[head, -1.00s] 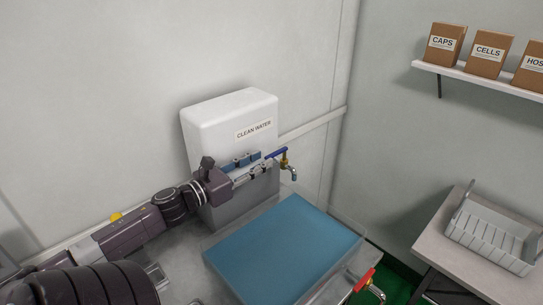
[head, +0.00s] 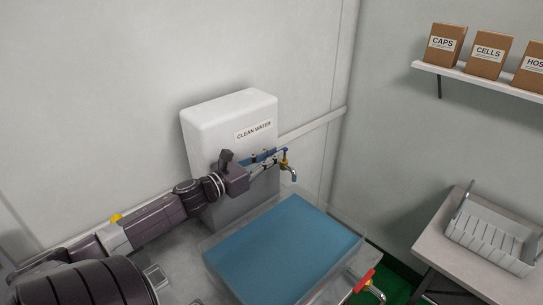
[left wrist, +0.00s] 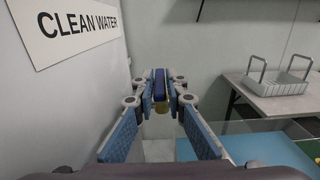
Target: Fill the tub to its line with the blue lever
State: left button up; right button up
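The blue lever (head: 285,151) sits on the brass tap (head: 287,166) of the clean water tank (head: 225,125). My left gripper (head: 268,158) is at the lever. In the left wrist view the lever (left wrist: 160,84) stands between the two fingertips, which close on its sides; the far end of the tap is partly hidden. The clear tub (head: 365,243) stands below the spout and holds a broad body of blue water (head: 285,245). I cannot make out the fill line or any running stream. My right gripper is not in view.
A red-handled tap (head: 365,280) sits at the tub's front right. A grey rack (head: 490,240) stands on a side table (head: 440,240) at right. Boxes labelled CAPS (head: 445,43) and CELLS (head: 487,53) are among those on the wall shelf (head: 475,78).

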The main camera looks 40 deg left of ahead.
pick_arm(q)
grip_shut()
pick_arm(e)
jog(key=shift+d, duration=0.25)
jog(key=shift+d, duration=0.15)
